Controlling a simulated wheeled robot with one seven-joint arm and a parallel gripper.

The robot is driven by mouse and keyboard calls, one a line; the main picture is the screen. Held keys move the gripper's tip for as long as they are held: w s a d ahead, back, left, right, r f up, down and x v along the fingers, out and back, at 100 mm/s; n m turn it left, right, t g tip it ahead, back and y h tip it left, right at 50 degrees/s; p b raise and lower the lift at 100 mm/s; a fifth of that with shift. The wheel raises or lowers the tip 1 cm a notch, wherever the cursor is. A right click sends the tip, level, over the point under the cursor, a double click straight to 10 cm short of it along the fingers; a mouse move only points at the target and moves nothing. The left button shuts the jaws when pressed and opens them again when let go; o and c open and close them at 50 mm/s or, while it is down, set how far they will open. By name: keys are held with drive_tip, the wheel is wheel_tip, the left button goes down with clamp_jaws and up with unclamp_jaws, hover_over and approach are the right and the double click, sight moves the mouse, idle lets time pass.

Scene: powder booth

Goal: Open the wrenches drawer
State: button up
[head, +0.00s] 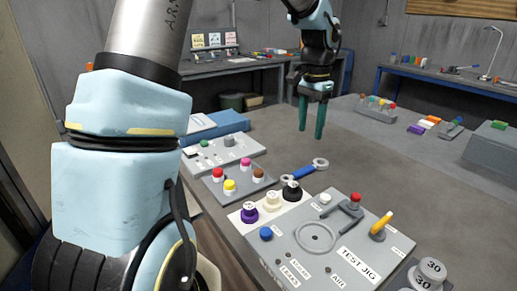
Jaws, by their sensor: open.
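My gripper (311,132) hangs above the table with its two teal fingers pointing down. The fingers are apart and nothing is between them. I can make out no drawer labelled for wrenches in this view. A grey box-like unit (492,150) stands at the right edge, partly cut off, and I cannot tell whether it has a drawer. A blue tool with grey ring ends (303,170), like a wrench, lies on the table below and in front of my gripper.
The table's middle (390,165) is clear.

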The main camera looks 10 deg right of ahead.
drive_tip(key=a+n, duration=0.1)
drive_tip(key=a, duration=0.4)
drive_tip(key=s+a+f+n, duration=0.1)
drive_tip(key=a+n, duration=0.1)
drive_tip(key=a, duration=0.3)
drive_tip(key=a+f+n, duration=0.1)
drive_tip(key=a+n, duration=0.1)
drive_tip(key=a, duration=0.3)
drive_tip(key=shift+s+f+t, duration=0.2)
drive_tip(key=shift+f+t, duration=0.05)
drive_tip(key=shift+t, duration=0.05)
drive_tip(key=s+a+f+n, duration=0.1)
drive_tip(key=s+a+n, duration=0.3)
drive_tip(key=a, duration=0.5)
drive_tip(key=shift+a+f+t, duration=0.2)
drive_tip(key=shift+f+t, duration=0.1)
drive_tip(key=shift+f, duration=0.05)
drive_tip(key=s+a+n, duration=0.1)
drive_tip(key=s+a, duration=0.1)
drive_tip(key=s+a+f+n, duration=0.1)
drive_tip(key=a, duration=0.1)
drive_tip(key=shift+s+a+f+n, duration=0.1)
drive_tip(key=shift+s+a+n, duration=0.15)
drive_tip(key=shift+s+n, duration=0.1)
drive_tip(key=shift+c, duration=1.1)
drive_tip(key=shift+w+a, duration=0.1)
